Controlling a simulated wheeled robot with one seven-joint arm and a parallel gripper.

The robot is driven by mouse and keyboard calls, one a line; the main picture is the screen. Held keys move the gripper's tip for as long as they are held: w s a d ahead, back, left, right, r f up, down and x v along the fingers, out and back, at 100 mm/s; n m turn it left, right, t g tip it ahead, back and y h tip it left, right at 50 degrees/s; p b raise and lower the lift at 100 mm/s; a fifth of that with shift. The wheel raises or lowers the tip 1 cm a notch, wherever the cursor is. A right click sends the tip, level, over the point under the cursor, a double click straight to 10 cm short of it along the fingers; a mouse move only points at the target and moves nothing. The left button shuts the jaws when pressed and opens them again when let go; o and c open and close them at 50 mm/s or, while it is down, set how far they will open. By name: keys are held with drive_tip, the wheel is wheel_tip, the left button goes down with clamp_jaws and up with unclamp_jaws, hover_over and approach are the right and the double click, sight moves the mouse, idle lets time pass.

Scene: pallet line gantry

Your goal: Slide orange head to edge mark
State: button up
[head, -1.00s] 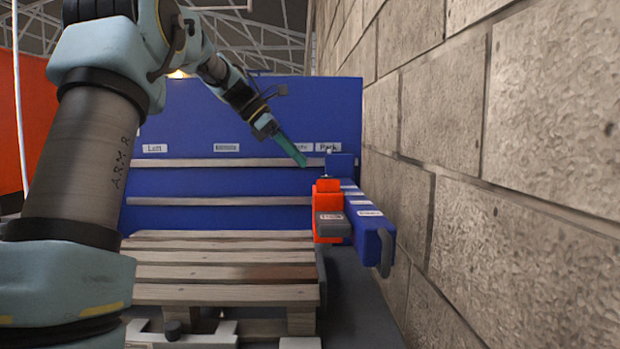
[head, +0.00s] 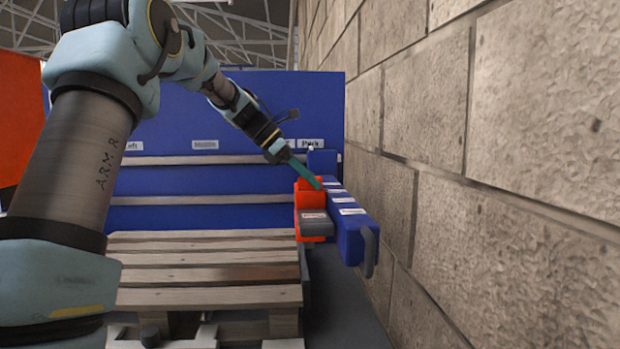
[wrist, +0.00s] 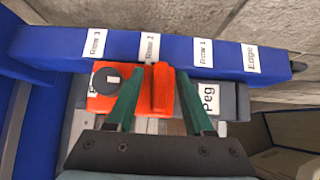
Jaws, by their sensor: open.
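The orange head (head: 312,200) sits on the left side of the blue beam (head: 352,222) that runs along the wall. In the wrist view the orange head (wrist: 130,91) has a raised upright fin, and it lies beside the beam nearest the "Row 2" label (wrist: 149,46). The edge mark (wrist: 250,58) is a white label near the beam's right end, past "Row 1". My gripper (wrist: 160,92) is open, with one teal finger on each side of the fin. In the head view my gripper (head: 319,185) is at the top of the orange head. Whether the fingers touch the fin is unclear.
A grey block labelled "Peg" (wrist: 212,98) adjoins the orange head. A wooden pallet (head: 205,270) stands to the left below. The stone wall (head: 500,130) is close on the right. A blue panel with labels (head: 220,120) stands behind.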

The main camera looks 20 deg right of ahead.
clamp_jaws()
idle(0.5)
idle(1.0)
